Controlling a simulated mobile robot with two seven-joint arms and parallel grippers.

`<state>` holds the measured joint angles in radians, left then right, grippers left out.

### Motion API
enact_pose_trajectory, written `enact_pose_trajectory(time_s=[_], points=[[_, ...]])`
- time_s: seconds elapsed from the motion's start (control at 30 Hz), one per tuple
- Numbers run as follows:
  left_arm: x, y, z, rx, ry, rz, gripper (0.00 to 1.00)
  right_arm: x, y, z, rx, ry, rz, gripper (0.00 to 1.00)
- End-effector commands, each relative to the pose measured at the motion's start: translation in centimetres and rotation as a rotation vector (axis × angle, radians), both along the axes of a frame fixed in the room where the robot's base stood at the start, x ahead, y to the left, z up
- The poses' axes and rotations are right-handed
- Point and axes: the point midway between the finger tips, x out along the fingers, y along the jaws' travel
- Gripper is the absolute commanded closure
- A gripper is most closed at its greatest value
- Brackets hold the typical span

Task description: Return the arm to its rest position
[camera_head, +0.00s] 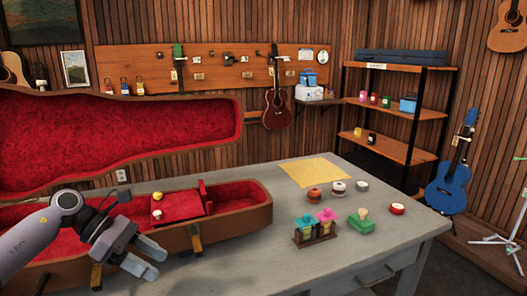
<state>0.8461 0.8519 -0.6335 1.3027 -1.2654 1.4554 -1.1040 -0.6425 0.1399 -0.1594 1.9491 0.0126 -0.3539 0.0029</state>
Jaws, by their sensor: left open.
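My left arm comes in from the lower left. Its gripper (148,262) is open and empty, in front of and over the near edge of the open instrument case (262,207). The case has a brown shell and red plush lining, and its lid (110,137) stands raised behind. Inside the case, a red compartment (182,206) holds a small yellow item (158,196). My arm hides part of the case's left side. My right gripper is not in view.
The grey table (300,262) bears a yellow cloth (315,171), several small round containers, a green block (362,226) and a small rack (314,235) with pink and teal tops. A shelf (405,111) and blue guitar (452,186) stand beyond. The table's front right is clear.

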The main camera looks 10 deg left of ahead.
Motion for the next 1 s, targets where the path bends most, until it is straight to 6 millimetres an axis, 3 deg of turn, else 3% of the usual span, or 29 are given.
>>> enact_pose_trajectory(time_s=[0.03, 0.2, 0.4, 0.53, 0.67, 0.83, 0.97, 1.0], points=[[-0.4, -2.9, -1.2, -0.105, 0.042, 0.031, 0.47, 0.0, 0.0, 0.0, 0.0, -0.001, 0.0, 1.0], [-1.5, -9.9, -2.5, -0.471, 0.231, 0.21, 0.47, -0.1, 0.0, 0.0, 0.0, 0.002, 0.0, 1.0], [-2.6, -14.1, -3.4, -0.893, 0.563, 0.487, 0.47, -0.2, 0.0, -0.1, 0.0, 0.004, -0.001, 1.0], [-3.2, -14.4, -4.9, -1.149, 0.829, 0.701, 0.47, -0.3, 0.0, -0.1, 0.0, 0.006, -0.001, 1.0], [-4.3, -13.5, -7.7, -1.386, 1.119, 0.938, 0.47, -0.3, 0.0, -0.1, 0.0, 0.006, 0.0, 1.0], [-7.3, -11.3, -13.2, -1.665, 1.517, 1.287, 0.47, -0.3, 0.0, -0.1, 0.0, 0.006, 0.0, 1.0], [-11.3, -9.7, -18.2, -1.853, 1.818, 1.576, 0.47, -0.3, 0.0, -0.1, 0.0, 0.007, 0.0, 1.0], [-12.8, -9.3, -19.6, 1.879, -1.879, -1.641, 0.47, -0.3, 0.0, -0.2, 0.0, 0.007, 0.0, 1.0]])
